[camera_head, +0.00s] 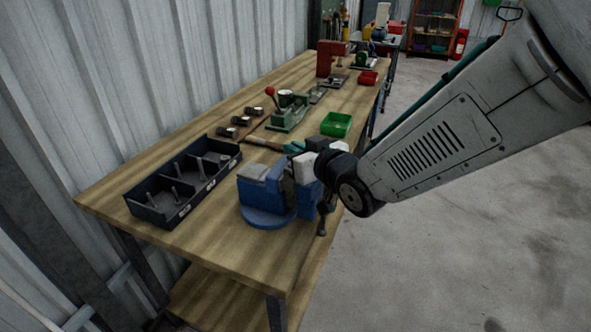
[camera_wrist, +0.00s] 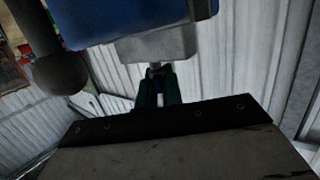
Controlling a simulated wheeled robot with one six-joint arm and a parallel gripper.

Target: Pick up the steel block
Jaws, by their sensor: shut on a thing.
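The steel block is a light grey block (camera_head: 305,167) at the blue vise (camera_head: 268,196) near the front edge of the workbench. In the wrist view the block (camera_wrist: 160,45) shows against the blue vise body (camera_wrist: 130,16). My gripper (camera_wrist: 157,78) has its dark green fingers close together at the block, shut on it. In the head view my arm comes in from the right and its wrist partly hides the gripper and vise. How the block sits between the vise jaws is partly hidden.
The vise handle (camera_head: 322,218) hangs at the bench edge; its round end (camera_wrist: 60,74) is close by in the wrist view. A dark divided tray (camera_head: 168,216) stands left, a green bin (camera_head: 337,124) behind. Open floor lies to the right.

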